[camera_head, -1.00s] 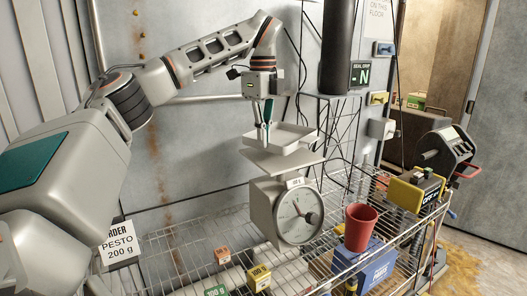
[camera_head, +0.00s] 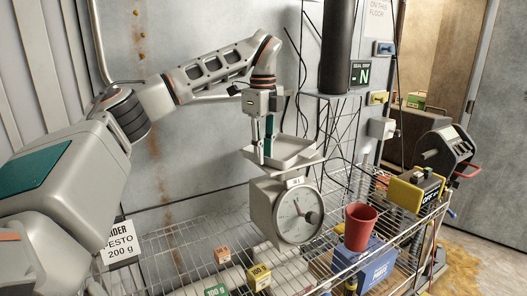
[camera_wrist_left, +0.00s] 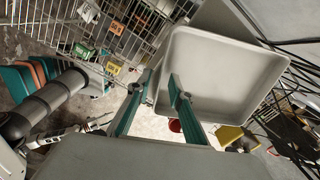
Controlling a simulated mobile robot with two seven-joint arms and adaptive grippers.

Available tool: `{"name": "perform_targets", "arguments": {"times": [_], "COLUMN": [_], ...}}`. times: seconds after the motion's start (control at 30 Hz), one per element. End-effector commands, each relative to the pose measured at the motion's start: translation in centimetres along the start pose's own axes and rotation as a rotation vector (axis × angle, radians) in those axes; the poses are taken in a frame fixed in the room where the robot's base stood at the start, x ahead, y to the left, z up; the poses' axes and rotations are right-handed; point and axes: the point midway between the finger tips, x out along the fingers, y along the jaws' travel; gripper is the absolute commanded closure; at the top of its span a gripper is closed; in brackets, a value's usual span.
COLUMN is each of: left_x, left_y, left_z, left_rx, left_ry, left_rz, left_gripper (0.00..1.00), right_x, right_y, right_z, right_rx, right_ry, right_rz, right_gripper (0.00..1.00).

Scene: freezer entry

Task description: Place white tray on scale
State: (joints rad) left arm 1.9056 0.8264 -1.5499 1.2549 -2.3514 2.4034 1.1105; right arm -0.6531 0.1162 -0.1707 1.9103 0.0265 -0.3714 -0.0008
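The white tray (camera_head: 290,151) is a shallow square dish on top of the scale (camera_head: 262,207). It appears to rest on the scale's flat plate (camera_head: 311,165), set toward the plate's back left. My left gripper (camera_head: 264,155) points down at the tray's left edge, one finger on each side of the rim. Its fingers look spread, with a gap around the rim. In the left wrist view the gripper (camera_wrist_left: 162,75) has one finger over the inside of the tray (camera_wrist_left: 215,75) and the other outside.
The scale stands on a wire rack (camera_head: 190,255). A red cup (camera_head: 359,228) stands on a blue box (camera_head: 375,268) to its right. Small weight boxes (camera_head: 259,277) lie in front, and a yellow switch box (camera_head: 415,188) is at the right. Wires hang behind.

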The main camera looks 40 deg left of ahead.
Motion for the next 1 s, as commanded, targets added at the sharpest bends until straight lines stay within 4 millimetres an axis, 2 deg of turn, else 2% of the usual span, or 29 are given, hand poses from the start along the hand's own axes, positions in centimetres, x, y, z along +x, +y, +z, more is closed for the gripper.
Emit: {"name": "perform_targets", "arguments": {"times": [0.27, 0.37, 0.7, 0.83, 1.0], "left_x": [-0.8, -2.2, -9.1, -10.9, -12.1], "left_y": [-0.1, -0.1, -0.1, 0.0, 0.0], "left_z": [0.0, -0.1, -0.1, -0.1, 0.0], "left_rx": [0.001, 0.0, -0.002, -0.001, -0.001], "left_ry": [-0.001, -0.001, -0.002, -0.002, -0.001], "left_rz": [-0.003, -0.004, -0.003, -0.002, -0.001], "left_gripper": [0.79, 0.79, 0.79, 0.79, 0.79], "right_x": [0.0, 0.0, -0.1, -0.1, -0.1], "right_y": [-0.2, -0.2, -0.1, 0.0, 0.1], "right_z": [0.0, 0.1, 0.1, 0.1, 0.1], "right_rx": [0.002, 0.002, -0.008, -0.011, -0.01], "right_ry": [0.0, 0.0, 0.0, -0.001, -0.001], "right_rz": [-0.002, -0.003, -0.006, -0.005, -0.003], "right_gripper": [0.6, 0.6, 0.6, 0.6, 0.6]}}
